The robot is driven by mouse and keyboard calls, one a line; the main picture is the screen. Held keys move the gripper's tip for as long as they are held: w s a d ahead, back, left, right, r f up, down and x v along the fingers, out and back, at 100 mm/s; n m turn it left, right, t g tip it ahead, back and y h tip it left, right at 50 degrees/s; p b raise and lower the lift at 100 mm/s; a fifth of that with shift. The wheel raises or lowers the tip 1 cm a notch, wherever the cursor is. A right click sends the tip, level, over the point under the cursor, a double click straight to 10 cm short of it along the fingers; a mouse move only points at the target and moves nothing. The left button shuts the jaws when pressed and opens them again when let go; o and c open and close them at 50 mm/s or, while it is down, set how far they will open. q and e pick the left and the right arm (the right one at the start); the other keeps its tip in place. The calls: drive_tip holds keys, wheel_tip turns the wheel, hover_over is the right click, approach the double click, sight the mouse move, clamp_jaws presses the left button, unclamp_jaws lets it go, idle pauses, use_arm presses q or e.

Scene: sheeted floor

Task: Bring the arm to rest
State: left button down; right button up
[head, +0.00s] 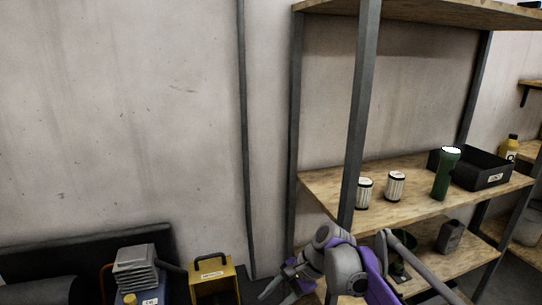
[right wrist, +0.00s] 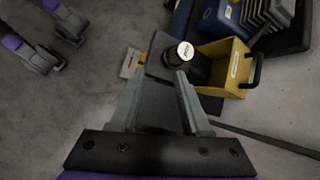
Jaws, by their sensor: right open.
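My right arm, grey and purple, reaches in from the lower right of the head view, in front of the shelf. Its gripper (head: 283,287) hangs low, left of the shelf's front post. In the right wrist view the two fingers of the right gripper (right wrist: 160,72) stand apart, with nothing held between them. A dark can with a pale top (right wrist: 178,54) is just beyond the right fingertip; I cannot tell the gap. My left gripper does not show in the head view.
A wooden shelf (head: 325,188) holds two pale cans, a green flashlight (head: 447,174) and a black bin (head: 487,172). A yellow open box (head: 213,284) stands on the left, also in the right wrist view (right wrist: 224,62). Grey stacked trays (head: 136,268) are beside it.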

drive_tip(key=s+d+f+n+t+h, duration=0.2)
drive_tip(key=s+d+f+n+h, duration=0.15)
drive_tip(key=s+d, duration=0.4)
drive_tip(key=s+d+f+n+t+h, duration=0.2)
drive_tip(key=s+d+f+n, duration=0.2)
drive_tip(key=s, duration=0.6)
drive_tip(key=s+d+f+n+t+h, duration=0.1)
drive_tip(key=s+d+f+n+h, duration=0.2)
drive_tip(key=s+d, duration=0.4)
use_arm(q)
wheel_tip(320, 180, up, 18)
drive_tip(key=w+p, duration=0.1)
drive_tip(key=p, duration=1.5)
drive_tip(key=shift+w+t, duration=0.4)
use_arm(e)
wheel_tip(320, 180, up, 17)
drive_tip(key=a+t, duration=0.1)
drive_tip(key=shift+w+y, duration=0.25)
drive_tip(key=shift+y, duration=0.2)
drive_tip(key=shift+r+n, duration=0.1)
drive_tip(key=shift+n, duration=0.15)
